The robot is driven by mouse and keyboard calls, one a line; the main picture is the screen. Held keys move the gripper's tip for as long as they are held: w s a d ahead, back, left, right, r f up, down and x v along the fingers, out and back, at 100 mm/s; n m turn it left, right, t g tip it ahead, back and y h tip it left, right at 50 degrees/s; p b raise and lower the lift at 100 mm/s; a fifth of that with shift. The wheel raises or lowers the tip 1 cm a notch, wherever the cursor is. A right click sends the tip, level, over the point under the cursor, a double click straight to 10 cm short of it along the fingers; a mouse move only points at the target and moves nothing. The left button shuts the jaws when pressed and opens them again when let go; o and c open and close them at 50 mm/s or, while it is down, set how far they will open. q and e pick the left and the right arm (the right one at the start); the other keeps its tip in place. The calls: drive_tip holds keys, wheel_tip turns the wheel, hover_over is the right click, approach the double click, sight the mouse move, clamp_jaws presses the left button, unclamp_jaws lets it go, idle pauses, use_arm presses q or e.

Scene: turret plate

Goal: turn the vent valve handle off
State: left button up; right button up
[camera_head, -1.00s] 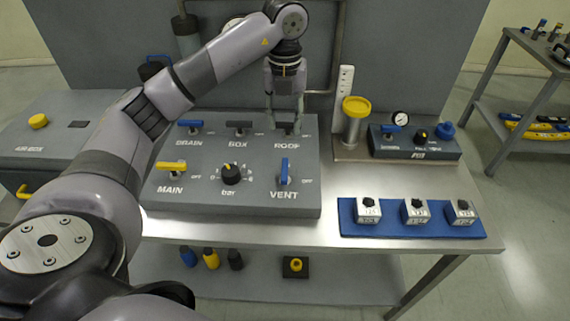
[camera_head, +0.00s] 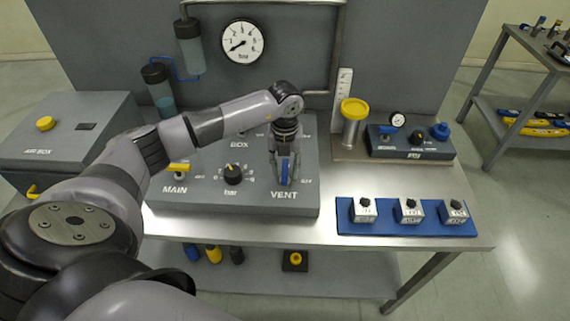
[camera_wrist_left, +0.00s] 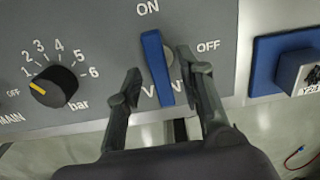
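The blue vent valve handle (camera_head: 285,172) is on the grey panel (camera_head: 200,205), above the word VENT. In the left wrist view the handle (camera_wrist_left: 157,68) lies nearly lengthwise, between the ON mark above and the OFF mark to its right. My left gripper (camera_head: 284,180) is down at the handle. Its fingers are spread on both sides of the handle in the left wrist view (camera_wrist_left: 160,75), the right finger close to it and the left one apart. Whether the right finger touches is unclear. My right gripper is not in view.
The black bar knob (camera_head: 232,173) and the yellow MAIN handle (camera_head: 179,168) are left of the vent handle. A blue mat (camera_head: 400,229) with several small blocks lies to the right. My left arm covers part of the panel's upper row.

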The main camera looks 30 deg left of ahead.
use_arm(q)
clamp_jaws()
idle(0.4)
